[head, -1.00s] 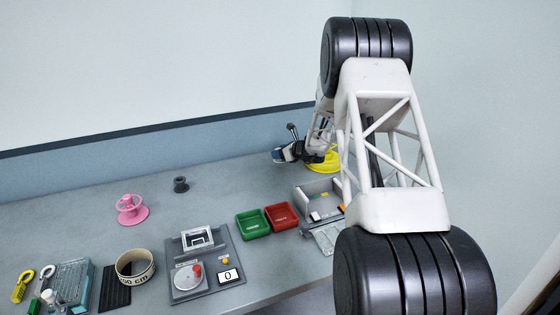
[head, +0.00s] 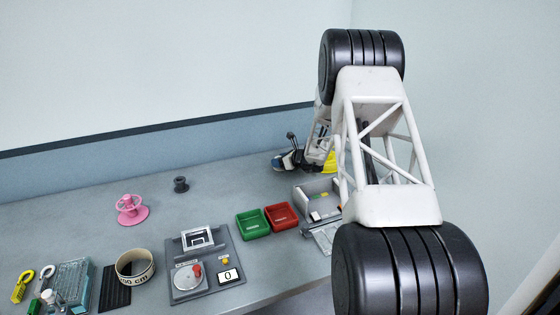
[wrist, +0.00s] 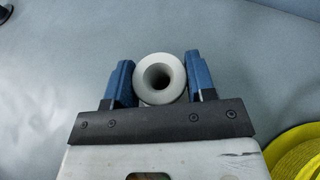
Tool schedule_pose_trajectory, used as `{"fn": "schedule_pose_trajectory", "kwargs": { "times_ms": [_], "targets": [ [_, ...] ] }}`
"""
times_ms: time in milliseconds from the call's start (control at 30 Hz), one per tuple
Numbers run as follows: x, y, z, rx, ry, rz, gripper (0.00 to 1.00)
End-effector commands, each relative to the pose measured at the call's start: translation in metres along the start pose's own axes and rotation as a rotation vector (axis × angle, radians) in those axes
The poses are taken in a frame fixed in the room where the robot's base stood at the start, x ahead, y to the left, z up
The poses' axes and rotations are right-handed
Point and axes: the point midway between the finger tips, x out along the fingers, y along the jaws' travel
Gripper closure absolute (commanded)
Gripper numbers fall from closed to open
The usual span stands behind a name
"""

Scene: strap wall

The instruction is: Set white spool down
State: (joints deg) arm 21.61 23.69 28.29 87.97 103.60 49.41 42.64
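The white spool (wrist: 144,70) shows end-on in the wrist view, with its dark round hole facing the camera. My gripper (wrist: 160,80) has one blue finger on each side of it, and both fingers appear to touch it. In the head view my gripper (head: 284,162) is low over the far right part of the table, and the spool cannot be made out clearly there. Whether the spool's underside touches the table cannot be told.
A yellow coil (wrist: 298,150) lies close at the right of my gripper. Green (head: 252,224) and red (head: 281,217) trays and a grey box (head: 318,202) stand nearer. Bare table lies between.

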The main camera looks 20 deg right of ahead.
Motion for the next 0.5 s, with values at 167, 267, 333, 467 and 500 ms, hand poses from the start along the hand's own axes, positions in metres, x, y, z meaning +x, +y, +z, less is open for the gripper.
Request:
{"fn": "schedule_pose_trajectory", "kwargs": {
  "times_ms": [167, 267, 333, 467, 500],
  "targets": [
    [-0.0002, -0.0001, 0.0007, 0.0, 0.0, 0.0, 0.25],
    [-0.0002, -0.0001, 0.0007, 0.0, 0.0, 0.0, 0.25],
    [-0.0002, -0.0001, 0.0007, 0.0, 0.0, 0.0, 0.25],
    [-0.0005, -0.0002, 0.0015, 0.0, 0.0, 0.0, 0.25],
    [-0.0008, -0.0002, 0.0023, -0.001, -0.001, 0.0, 0.25]
  ]
}}
